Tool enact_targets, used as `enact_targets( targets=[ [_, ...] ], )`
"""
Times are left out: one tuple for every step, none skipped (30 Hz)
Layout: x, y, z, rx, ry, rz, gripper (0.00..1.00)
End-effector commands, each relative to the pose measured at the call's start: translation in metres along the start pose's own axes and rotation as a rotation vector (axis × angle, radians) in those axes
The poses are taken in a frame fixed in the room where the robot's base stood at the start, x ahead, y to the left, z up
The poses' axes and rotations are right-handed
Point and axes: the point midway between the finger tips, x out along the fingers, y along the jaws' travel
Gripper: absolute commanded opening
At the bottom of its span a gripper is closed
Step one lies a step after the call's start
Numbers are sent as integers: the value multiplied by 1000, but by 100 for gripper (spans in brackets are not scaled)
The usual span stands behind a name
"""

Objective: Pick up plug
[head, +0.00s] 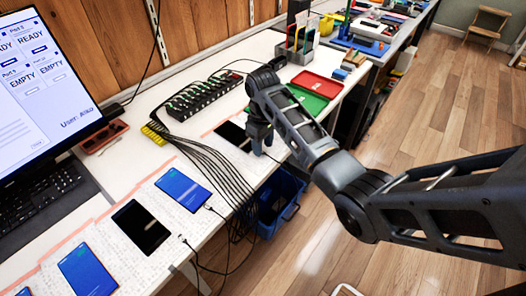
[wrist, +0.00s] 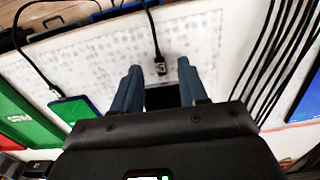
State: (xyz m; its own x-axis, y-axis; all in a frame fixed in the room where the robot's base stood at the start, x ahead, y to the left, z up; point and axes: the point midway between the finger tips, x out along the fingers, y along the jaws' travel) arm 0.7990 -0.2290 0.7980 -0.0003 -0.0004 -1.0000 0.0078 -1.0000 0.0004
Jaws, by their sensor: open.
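In the wrist view, a small dark plug (wrist: 160,68) with a pale mark lies on the white paper at the end of a black cable. It is just beyond and between the fingertips of my gripper (wrist: 158,72). The fingers are apart, with nothing between their tips. A black phone (wrist: 161,97) shows between the fingers, close to the plug; I cannot tell if they touch. In the head view, my gripper (head: 260,143) points down at the right edge of the black phone (head: 234,134). That plug is not distinguishable there.
A bundle of black cables (head: 205,150) runs from a charging hub (head: 203,95) across the table. More phones (head: 183,187) lie at the front left. Red (head: 316,86) and green (head: 308,103) trays lie behind my arm. A blue bin (head: 281,203) is below the table edge.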

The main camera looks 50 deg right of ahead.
Motion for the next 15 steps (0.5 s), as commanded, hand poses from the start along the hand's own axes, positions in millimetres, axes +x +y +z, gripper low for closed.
enact_targets(
  targets=[
    [5,0,1,0,-3,-1,43],
    [7,0,0,0,-1,-1,43],
    [9,0,0,0,0,0,43],
    [10,0,0,0,0,0,43],
    [10,0,0,-1,0,0,43],
    [10,-1,0,-1,0,0,43],
    [10,-1,0,-1,0,0,43],
    [10,-1,0,-1,0,0,43],
    [10,-1,0,0,0,0,43],
    [10,-1,0,0,0,0,43],
    [10,-1,0,0,0,0,43],
    [10,-1,0,0,0,0,43],
    [10,-1,0,0,0,0,43],
    [10,-1,0,0,0,0,43],
    [10,-1,0,0,0,0,43]
  ],
)
